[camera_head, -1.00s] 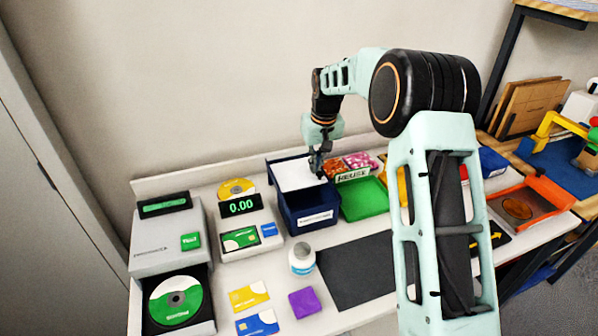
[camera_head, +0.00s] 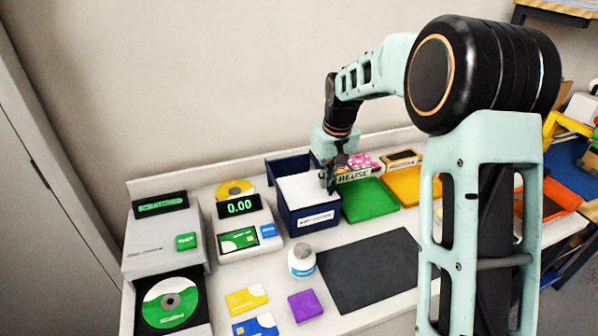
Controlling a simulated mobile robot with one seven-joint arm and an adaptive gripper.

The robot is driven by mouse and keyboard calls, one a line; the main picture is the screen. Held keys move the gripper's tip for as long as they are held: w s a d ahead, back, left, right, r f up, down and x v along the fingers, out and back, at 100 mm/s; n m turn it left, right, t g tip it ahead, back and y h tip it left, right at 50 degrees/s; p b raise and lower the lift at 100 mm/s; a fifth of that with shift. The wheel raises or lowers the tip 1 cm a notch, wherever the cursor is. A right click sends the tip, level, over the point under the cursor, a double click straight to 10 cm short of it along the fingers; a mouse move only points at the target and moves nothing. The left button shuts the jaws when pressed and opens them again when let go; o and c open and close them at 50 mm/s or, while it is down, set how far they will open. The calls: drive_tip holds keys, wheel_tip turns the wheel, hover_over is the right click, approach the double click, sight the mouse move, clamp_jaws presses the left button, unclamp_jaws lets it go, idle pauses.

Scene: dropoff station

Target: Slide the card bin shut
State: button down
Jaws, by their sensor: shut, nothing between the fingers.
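The card bin (camera_head: 311,220) is a dark blue box with a white front label, behind the white bottle. A white sliding panel (camera_head: 300,189) lies over the front part of the bin, with its front edge near the bin's front wall. A dark blue part (camera_head: 290,164) shows behind the panel. My gripper (camera_head: 329,188) is shut and empty at the panel's right front corner. I cannot tell whether it touches the panel.
A green tray (camera_head: 368,203) and a "REUSE" sign (camera_head: 353,175) stand close to the bin's right. A scale (camera_head: 243,236) stands left. A white bottle (camera_head: 301,261) and a black mat (camera_head: 368,270) are in front. My arm hides part of the right side.

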drive_tip(key=shift+s+d+f, duration=0.2)
drive_tip(key=shift+s+f, duration=0.3)
drive_tip(key=shift+f, duration=0.05)
drive_tip(key=shift+w+a+r+p, duration=0.1)
drive_tip(key=shift+w+a+p, duration=0.15)
drive_tip(key=shift+w+p, duration=0.25)
drive_tip(key=r+p, duration=0.1)
drive_tip(key=r, duration=0.1)
drive_tip(key=r+p, duration=0.2)
drive_tip(key=r, duration=0.1)
drive_tip(key=r+p, duration=0.2)
drive_tip(key=shift+w+r, duration=0.2)
drive_tip(key=shift+w, duration=0.15)
drive_tip(key=shift+a, duration=0.1)
